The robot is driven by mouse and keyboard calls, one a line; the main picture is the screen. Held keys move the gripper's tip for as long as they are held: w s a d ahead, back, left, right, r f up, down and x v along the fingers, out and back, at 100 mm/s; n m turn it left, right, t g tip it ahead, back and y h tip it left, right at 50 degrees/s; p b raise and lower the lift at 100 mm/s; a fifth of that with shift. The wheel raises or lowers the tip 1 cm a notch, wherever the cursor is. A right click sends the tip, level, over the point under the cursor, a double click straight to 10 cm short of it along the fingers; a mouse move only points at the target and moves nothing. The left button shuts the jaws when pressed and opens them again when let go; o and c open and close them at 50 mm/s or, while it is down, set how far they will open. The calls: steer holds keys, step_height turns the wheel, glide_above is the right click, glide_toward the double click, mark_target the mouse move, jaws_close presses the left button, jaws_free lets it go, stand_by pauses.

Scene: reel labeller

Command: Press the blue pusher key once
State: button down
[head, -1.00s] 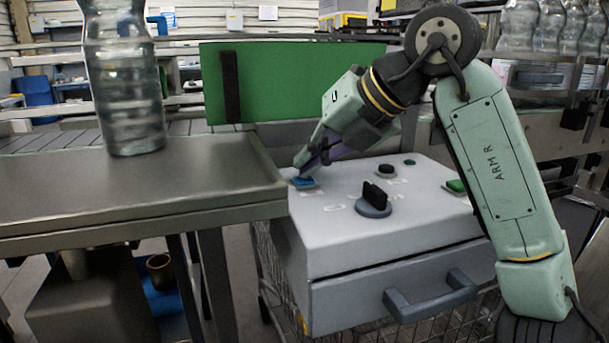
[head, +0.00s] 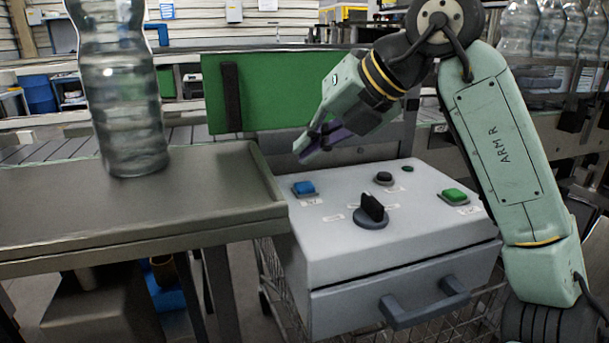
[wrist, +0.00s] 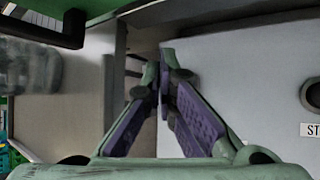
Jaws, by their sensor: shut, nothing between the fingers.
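My gripper (head: 304,152) is shut and empty. Its tips are above the box, a little behind and over the blue key, with a clear gap between. In the wrist view my gripper (wrist: 165,65) has its fingertips together over the left edge of the pale box top (wrist: 240,75). The blue key does not show in the wrist view; the fingers may hide it.
The box also carries a black rotary knob (head: 371,212), a green button (head: 455,196) and a dark round button (head: 383,178). A metal table (head: 120,205) with a clear bottle (head: 128,110) stands left. A green panel (head: 290,85) stands behind my gripper.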

steer(key=shift+r+p, duration=0.85)
steer(key=shift+r, duration=0.55)
